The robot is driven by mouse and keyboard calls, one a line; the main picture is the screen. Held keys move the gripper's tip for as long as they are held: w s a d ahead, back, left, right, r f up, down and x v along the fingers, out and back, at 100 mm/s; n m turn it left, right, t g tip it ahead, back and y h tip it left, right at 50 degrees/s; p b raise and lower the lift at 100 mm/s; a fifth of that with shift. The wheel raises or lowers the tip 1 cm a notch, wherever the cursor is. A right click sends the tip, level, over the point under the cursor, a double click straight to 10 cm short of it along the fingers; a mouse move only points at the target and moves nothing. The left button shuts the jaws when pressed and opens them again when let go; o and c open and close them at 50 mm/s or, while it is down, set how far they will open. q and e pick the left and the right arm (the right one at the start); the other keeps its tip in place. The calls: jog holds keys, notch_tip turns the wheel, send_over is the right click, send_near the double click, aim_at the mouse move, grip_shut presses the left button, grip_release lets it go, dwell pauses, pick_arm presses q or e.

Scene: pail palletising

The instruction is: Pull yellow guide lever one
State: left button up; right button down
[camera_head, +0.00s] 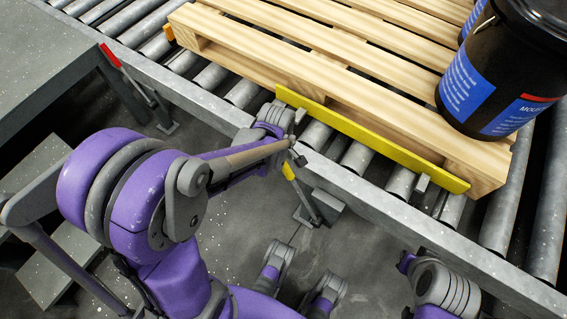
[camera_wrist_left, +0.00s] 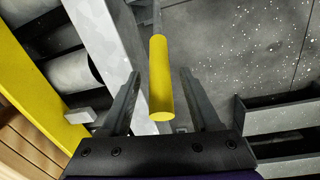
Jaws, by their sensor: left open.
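The yellow lever grip (camera_head: 288,172) sits on a thin dark rod beside the conveyor's front rail. In the left wrist view the yellow lever grip (camera_wrist_left: 161,80) is a cylinder between the two fingers, with gaps visible on both sides. My left gripper (camera_wrist_left: 159,76) is open around it and not closed on it. In the head view my left gripper (camera_head: 296,152) is small and partly hidden at the end of the arm, just by the lever. My right gripper cannot be made out. A yellow guide bar (camera_head: 370,140) runs along the pallet's near side.
A wooden pallet (camera_head: 300,62) lies on the roller conveyor, bearing black pails (camera_head: 495,75) at the right. A red-gripped lever (camera_head: 110,54) stands at the upper left, by a grey platform (camera_head: 45,55). The conveyor's front rail (camera_head: 400,215) is close to my left arm.

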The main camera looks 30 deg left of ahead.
pick_arm(q)
jog(key=shift+f, duration=0.85)
grip_shut()
dwell(0.8)
